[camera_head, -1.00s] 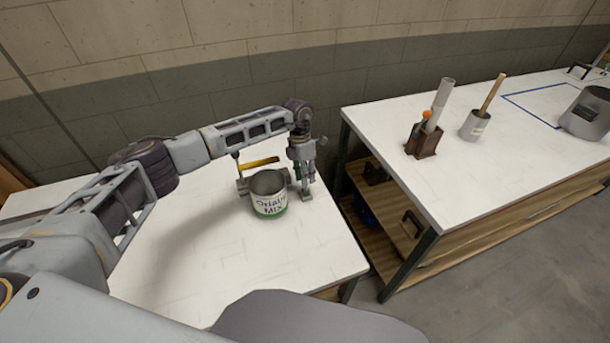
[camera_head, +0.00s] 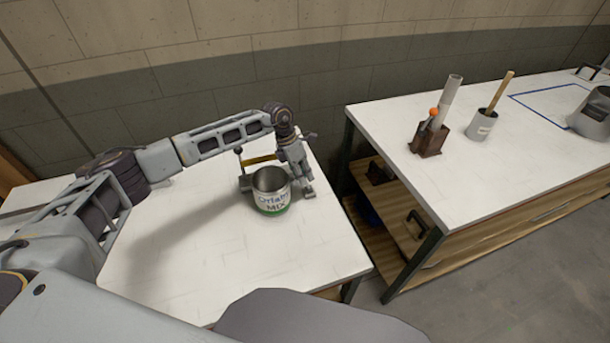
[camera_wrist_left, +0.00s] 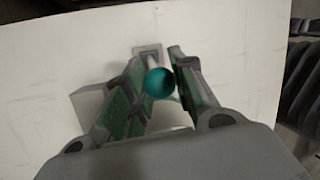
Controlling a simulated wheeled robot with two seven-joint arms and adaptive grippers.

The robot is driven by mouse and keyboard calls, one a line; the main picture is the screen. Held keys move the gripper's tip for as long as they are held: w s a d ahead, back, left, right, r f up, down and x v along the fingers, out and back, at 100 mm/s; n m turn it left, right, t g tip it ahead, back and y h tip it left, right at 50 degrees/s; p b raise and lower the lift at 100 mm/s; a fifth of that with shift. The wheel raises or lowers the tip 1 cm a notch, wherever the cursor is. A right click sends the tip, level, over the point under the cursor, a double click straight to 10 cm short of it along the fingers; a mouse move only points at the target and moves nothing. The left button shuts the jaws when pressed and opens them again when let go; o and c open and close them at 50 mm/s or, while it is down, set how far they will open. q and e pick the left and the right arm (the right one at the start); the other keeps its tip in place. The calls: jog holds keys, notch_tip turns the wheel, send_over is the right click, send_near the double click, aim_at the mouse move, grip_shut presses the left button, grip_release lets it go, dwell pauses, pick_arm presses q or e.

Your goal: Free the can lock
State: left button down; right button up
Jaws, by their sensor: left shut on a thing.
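The open can (camera_head: 272,203), labelled "MIX" with a green band at its base, stands upright on the near white table. My left gripper (camera_head: 304,183) reaches down close to the can's right side and leans. In the left wrist view its fingers (camera_wrist_left: 158,88) are shut on a teal ball knob (camera_wrist_left: 159,83). A pale stem runs from the knob to a small plate (camera_wrist_left: 148,50) on the table. Behind the can on the left are a grey block (camera_head: 245,184), a dark-knobbed lever (camera_head: 238,152) and a yellow bar (camera_head: 259,160). My right gripper is not in view.
A second white table (camera_head: 450,185) stands to the right across a gap. It holds a brown holder (camera_head: 428,140) with an orange-knobbed lever, a grey cup (camera_head: 480,125) with a wooden stick, and a large grey vessel (camera_head: 592,112). The near table's front is clear.

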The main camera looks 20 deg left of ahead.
pick_arm(q)
jog(key=shift+s+a+f+t+h+b, duration=0.2)
jog(key=shift+a+f+t+h+b, duration=0.1)
jog(key=shift+b, duration=0.1)
jog(key=shift+s+a+h+b, duration=0.1)
jog(key=shift+a+h+b, duration=0.1)
jog(key=shift+h+b, duration=0.15)
jog(key=shift+r, duration=0.1)
jog(key=c, duration=1.4)
grip_release()
jog(key=shift+c, duration=0.2)
jog(key=shift+o, duration=1.5)
jog(key=shift+a+r, duration=0.15)
jog(key=shift+r, duration=0.1)
jog(key=v, duration=1.1)
jog(key=shift+s+a+r, duration=0.1)
jog(key=shift+s+r, duration=0.1)
jog(key=shift+r, duration=0.05)
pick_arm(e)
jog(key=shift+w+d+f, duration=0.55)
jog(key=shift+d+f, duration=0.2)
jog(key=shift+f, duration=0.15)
